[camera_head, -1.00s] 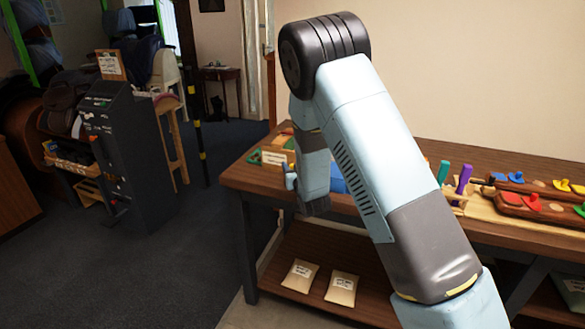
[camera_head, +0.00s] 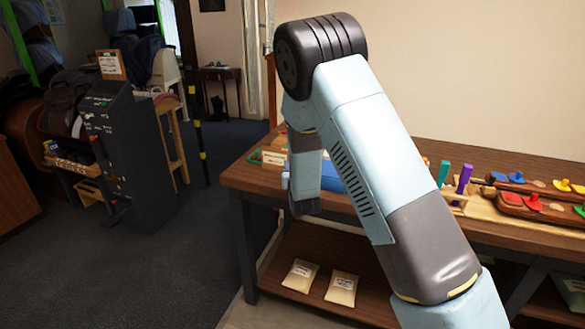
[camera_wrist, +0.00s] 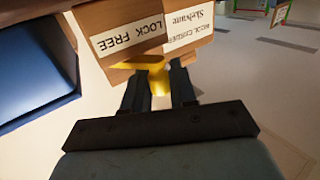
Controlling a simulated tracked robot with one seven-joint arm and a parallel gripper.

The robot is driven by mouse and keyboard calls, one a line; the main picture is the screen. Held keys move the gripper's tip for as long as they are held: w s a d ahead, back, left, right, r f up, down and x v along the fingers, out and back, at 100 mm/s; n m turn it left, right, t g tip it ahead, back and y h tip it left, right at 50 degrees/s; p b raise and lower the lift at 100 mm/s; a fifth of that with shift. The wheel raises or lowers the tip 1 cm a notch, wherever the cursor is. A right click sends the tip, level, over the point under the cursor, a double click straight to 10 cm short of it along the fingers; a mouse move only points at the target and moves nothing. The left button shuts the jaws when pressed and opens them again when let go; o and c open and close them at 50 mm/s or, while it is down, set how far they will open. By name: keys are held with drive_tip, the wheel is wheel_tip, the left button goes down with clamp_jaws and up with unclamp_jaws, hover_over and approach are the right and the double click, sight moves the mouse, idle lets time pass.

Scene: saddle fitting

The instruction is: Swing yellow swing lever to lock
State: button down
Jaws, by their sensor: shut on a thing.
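The yellow swing lever (camera_wrist: 158,80) shows in the wrist view between the two dark fingers of my gripper (camera_wrist: 157,85). The fingers are shut on it. Its upper part meets the edge of a wooden block (camera_wrist: 98,18) carrying white labels. One label (camera_wrist: 128,35) bears the words LOCK and FREE. The lever's exact angle against these words is hard to tell. In the head view my arm hides the lever, and my gripper cannot be made out there.
A blue object (camera_wrist: 35,60) lies close at the left of the wrist view. In the head view, the wooden bench (camera_head: 243,180) holds a purple peg (camera_head: 464,178), a green peg (camera_head: 443,172) and boards with coloured knobs (camera_head: 535,205) at the right. Two packets sit on the lower shelf.

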drive_tip(key=m+h, duration=0.1)
drive_tip(key=h, duration=0.1)
drive_tip(key=w+m+h, duration=0.1)
drive_tip(key=m+h, duration=0.1)
drive_tip(key=a+m+h, duration=0.1)
drive_tip(key=h, duration=0.2)
drive_tip(key=shift+w+m, duration=0.3)
drive_tip(key=shift+w, duration=0.1)
drive_tip(key=shift+w+m+g+h, duration=0.35)
drive_tip(key=shift+m+h, duration=0.35)
drive_tip(key=shift+h, duration=0.35)
drive_tip(key=shift+w+m+g+h, duration=0.3)
drive_tip(key=shift+m+h, duration=0.4)
drive_tip(key=shift+h, duration=0.35)
drive_tip(key=shift+g+h, duration=0.25)
drive_tip(key=shift+h, duration=0.05)
drive_tip(key=c, duration=1.1)
unclamp_jaws()
drive_tip(key=shift+d, duration=0.1)
drive_tip(key=shift+o, duration=0.2)
drive_tip(key=shift+s, duration=0.1)
drive_tip(key=v, duration=1.3)
drive_tip(key=shift+s, duration=0.25)
drive_tip(key=shift+f, duration=0.1)
